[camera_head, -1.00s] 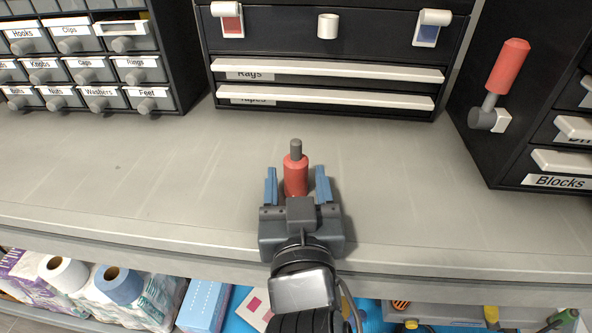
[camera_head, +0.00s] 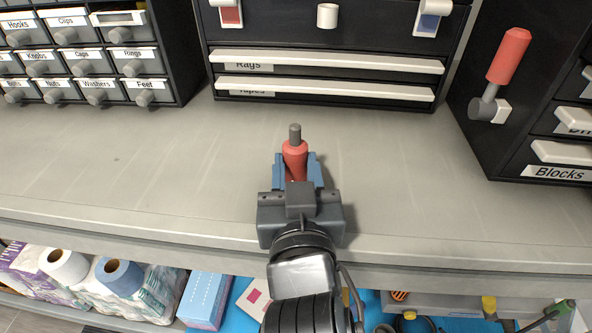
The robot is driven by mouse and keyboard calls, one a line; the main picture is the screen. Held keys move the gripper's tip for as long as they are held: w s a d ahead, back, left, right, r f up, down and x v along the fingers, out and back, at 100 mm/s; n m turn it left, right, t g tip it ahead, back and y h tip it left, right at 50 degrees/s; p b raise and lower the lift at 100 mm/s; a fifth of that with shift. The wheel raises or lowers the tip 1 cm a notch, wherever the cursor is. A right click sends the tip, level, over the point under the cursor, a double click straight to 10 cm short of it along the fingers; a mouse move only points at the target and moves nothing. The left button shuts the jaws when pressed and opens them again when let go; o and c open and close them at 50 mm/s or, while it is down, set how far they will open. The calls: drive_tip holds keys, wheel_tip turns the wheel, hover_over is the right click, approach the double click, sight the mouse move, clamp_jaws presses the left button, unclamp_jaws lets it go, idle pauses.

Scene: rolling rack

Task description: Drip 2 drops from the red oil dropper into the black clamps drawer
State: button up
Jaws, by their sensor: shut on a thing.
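The red oil dropper (camera_head: 295,157) is a small red bottle with a dark grey tip pointing up and away from me. My gripper (camera_head: 297,172) is shut on it, with a blue finger on each side of its body. It is upright or nearly so, over the front part of the grey worktop; I cannot tell whether its base touches the surface. No drawer labelled "Clamps" can be read in this view. The small labelled drawers (camera_head: 66,52) at upper left have grey fronts. The black cabinet (camera_head: 515,140) at right has a drawer labelled "Blocks".
The grey worktop (camera_head: 130,165) is clear around my gripper. A black cabinet (camera_head: 330,32) with Rays and Tapes drawers stands at the back. A red-handled lever (camera_head: 507,57) sticks out from the right cabinet. Paper rolls (camera_head: 118,274) and boxes lie on the shelf below.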

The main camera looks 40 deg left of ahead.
wheel_tip(320, 180, up, 3)
drive_tip(key=shift+f, duration=0.1)
drive_tip(key=d+r+b, duration=0.1)
drive_tip(key=d+r, duration=0.6)
drive_tip(key=d, duration=0.4)
drive_tip(key=shift+d+r, duration=0.2)
drive_tip(key=shift+d, duration=0.15)
